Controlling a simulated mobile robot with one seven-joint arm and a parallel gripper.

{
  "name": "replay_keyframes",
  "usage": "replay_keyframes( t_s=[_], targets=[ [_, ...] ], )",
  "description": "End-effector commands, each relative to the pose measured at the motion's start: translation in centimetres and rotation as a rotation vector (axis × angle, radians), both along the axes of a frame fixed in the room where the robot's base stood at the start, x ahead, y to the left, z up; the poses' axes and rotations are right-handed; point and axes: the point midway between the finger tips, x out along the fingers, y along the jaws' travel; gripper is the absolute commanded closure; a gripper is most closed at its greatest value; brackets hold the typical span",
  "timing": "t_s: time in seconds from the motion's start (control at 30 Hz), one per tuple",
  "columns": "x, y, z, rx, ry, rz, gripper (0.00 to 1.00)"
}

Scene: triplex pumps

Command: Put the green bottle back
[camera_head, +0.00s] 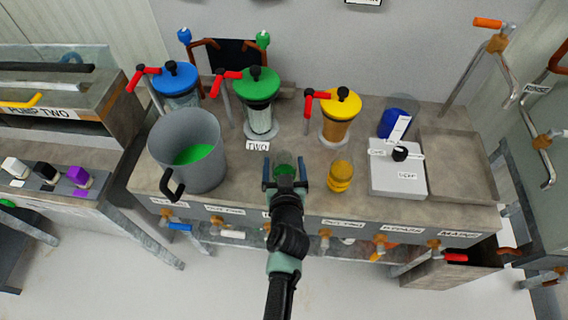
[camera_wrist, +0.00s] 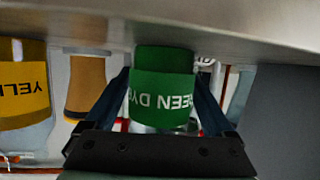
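The green bottle (camera_wrist: 160,85) shows upside down in the wrist view, with a green label whose lettering is partly readable. In the head view it (camera_head: 285,167) is at the front middle of the bench. My gripper (camera_head: 285,172) comes from the front, with one finger at each side of the bottle. In the wrist view both fingers meet the bottle's edges with no clear gap, so the gripper looks shut on it. The bottle's base is close to the bench top (camera_wrist: 230,40); whether it touches is unclear. My gripper hides the lower part in the head view.
A yellow bottle (camera_head: 340,176) stands just right. A grey jug (camera_head: 185,135) with green liquid stands left. Blue (camera_head: 175,80), green (camera_head: 257,85) and yellow (camera_head: 341,103) pumps stand behind. A white scale (camera_head: 398,175) and a blue container (camera_head: 397,120) are farther right.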

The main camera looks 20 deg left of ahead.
Motion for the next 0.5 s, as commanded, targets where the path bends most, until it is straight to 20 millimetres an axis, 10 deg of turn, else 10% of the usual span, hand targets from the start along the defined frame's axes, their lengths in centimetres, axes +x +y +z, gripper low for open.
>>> replay_keyframes(
  t_s=[0.5],
  targets=[
    [-0.76,-0.36,0.47,0.000,0.002,0.000,0.02]
  ],
)
